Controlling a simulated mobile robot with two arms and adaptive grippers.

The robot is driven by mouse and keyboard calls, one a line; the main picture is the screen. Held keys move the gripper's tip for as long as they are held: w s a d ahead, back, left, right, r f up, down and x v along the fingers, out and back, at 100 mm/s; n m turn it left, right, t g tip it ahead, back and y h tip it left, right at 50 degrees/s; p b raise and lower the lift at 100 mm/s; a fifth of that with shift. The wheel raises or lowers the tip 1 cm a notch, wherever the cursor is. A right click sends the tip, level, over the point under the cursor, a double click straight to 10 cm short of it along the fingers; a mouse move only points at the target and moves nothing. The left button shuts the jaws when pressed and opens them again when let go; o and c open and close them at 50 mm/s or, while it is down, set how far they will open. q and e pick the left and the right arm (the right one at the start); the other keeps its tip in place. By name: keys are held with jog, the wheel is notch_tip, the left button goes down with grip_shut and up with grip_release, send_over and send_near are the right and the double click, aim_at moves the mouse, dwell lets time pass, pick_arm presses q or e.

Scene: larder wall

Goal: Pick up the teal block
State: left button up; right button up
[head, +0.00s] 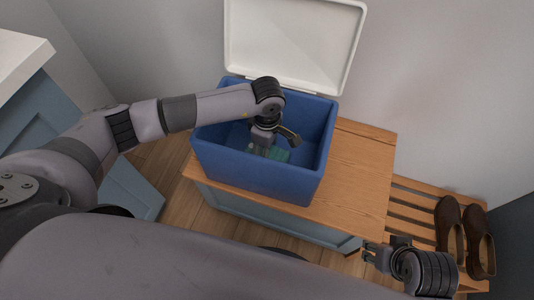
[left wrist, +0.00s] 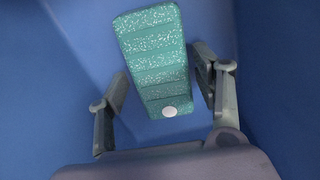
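The teal block (left wrist: 155,58) is speckled with white, ribbed, and has a pale round spot at its near end. It lies inside the blue box, on its floor. In the head view the block (head: 278,154) is partly hidden by my left gripper (head: 268,150), which reaches down into the box. In the left wrist view my left gripper (left wrist: 163,105) is open, with one finger on each side of the block's near end and gaps between. My right gripper (head: 372,252) is at the lower right, away from the box; its finger opening is too small to judge.
The blue box (head: 255,182) stands on a wooden-topped cabinet (head: 358,178), its white lid (head: 293,42) raised at the back. A slatted rack (head: 418,205) with brown shoes (head: 449,225) is at the right. The cabinet top right of the box is clear.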

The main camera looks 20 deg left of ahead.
pick_arm(q)
jog(key=c, duration=1.1)
jog(key=shift+r, duration=0.1)
